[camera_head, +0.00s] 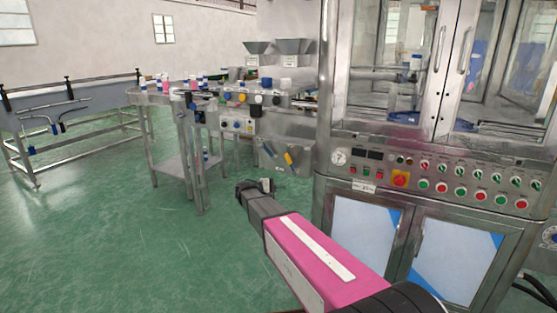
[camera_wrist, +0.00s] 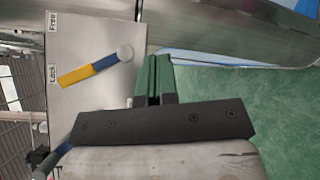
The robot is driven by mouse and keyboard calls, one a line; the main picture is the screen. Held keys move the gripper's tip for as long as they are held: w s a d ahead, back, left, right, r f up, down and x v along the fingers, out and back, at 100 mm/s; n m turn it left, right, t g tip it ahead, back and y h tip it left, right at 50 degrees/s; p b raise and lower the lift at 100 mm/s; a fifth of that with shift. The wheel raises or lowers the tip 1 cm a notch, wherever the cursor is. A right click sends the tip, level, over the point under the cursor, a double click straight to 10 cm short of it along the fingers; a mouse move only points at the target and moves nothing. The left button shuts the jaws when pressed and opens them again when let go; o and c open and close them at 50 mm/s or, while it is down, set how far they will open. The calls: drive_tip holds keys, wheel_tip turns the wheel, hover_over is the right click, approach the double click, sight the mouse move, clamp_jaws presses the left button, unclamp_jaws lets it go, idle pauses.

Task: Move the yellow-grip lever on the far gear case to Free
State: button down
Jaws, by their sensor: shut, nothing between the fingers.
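The lever with the yellow grip (camera_wrist: 76,76) and a blue shank shows in the wrist view on a grey metal case face (camera_wrist: 85,30). Its round pivot is at the right, and its grip end points toward the "Lock" label (camera_wrist: 53,74). The "Free" label (camera_wrist: 52,21) is above it in that picture. The yellow lever (camera_head: 289,158) also shows small on the case in the head view. My gripper (camera_wrist: 153,80) is shut and empty, to the right of and below the lever's pivot in the wrist view, apart from the grip. In the head view my gripper (camera_head: 262,186) is in front of the case.
A large steel cabinet (camera_head: 400,175) with buttons and glass doors stands close on the right. A steel table (camera_head: 175,95) with bottles is behind left. Part of a blue bar (camera_wrist: 52,160) shows at the wrist view's lower left. Green floor (camera_head: 120,240) at left is clear.

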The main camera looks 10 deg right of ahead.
sight(285, 155)
drive_tip(key=w+a+r+t+h, duration=0.2)
drive_tip(key=w+a+r+h, duration=0.3)
drive_tip(key=w+a+r, duration=0.25)
drive_tip(key=x, duration=0.8)
drive_tip(key=shift+d+r, duration=0.15)
drive_tip(key=shift+d, duration=0.25)
drive_tip(key=shift+r, duration=0.1)
drive_tip(key=shift+s+d+r+m+g+y, duration=0.35)
drive_tip(key=shift+s+d+r+m+y, duration=0.15)
drive_tip(key=shift+s+d+m+y, duration=0.7)
drive_tip(key=shift+s+d+r+m+g+y, duration=0.3)
drive_tip(key=shift+s+d+r+m+y, duration=0.4)
drive_tip(key=shift+d+m+y, duration=0.8)
drive_tip(key=shift+s+d+r+m+g+y, duration=0.35)
drive_tip(key=shift+s+d+m+y, duration=0.8)
drive_tip(key=shift+d, duration=0.3)
drive_tip(key=shift+d, duration=0.1)
